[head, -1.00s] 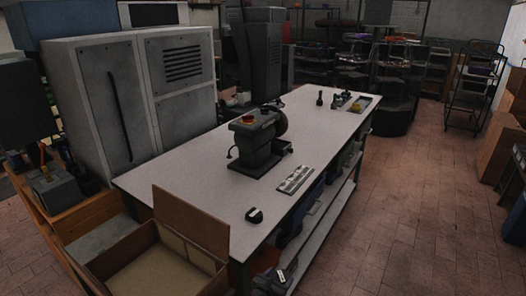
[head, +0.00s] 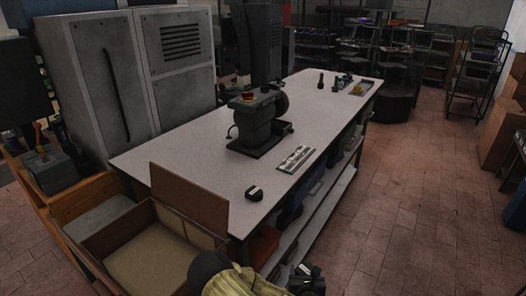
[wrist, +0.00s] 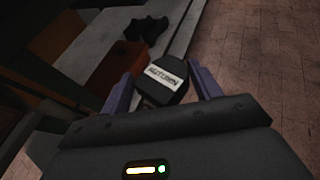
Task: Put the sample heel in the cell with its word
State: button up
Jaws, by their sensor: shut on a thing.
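In the wrist view my gripper (wrist: 161,84) has its purple fingers on both sides of a dark heel with a white label (wrist: 163,73). The label's word seems to read AUTUMN, though it is small and tilted. In the head view my gripper (head: 306,280) is low at the bottom edge, beside the table's near end, and the held heel is hard to make out there. A light tray with several cells (head: 295,159) lies on the table near its right edge. Its words are too small to read. A small black piece with a white top (head: 254,193) stands on the table nearer to me.
A dark press machine (head: 257,124) stands on the white table (head: 180,148), left of the tray. An open box with a raised lid (head: 150,258) is at the table's near left. A lower shelf (head: 325,210) runs under the table. Floor (head: 410,200) is clear on the right.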

jog(key=shift+s+d+r+n+y+b, duration=0.35)
jog(key=shift+s+d+r+n+y, duration=0.05)
jog(key=shift+s+d+r+y, duration=0.25)
jog(key=shift+s+r, duration=0.15)
jog(key=shift+r, duration=0.15)
jog(key=s+f, duration=0.4)
jog(key=f, duration=0.1)
jog(key=shift+s+f, duration=0.15)
jog(key=shift+f, duration=0.1)
dwell(1.0)
jog(key=shift+a, duration=0.1)
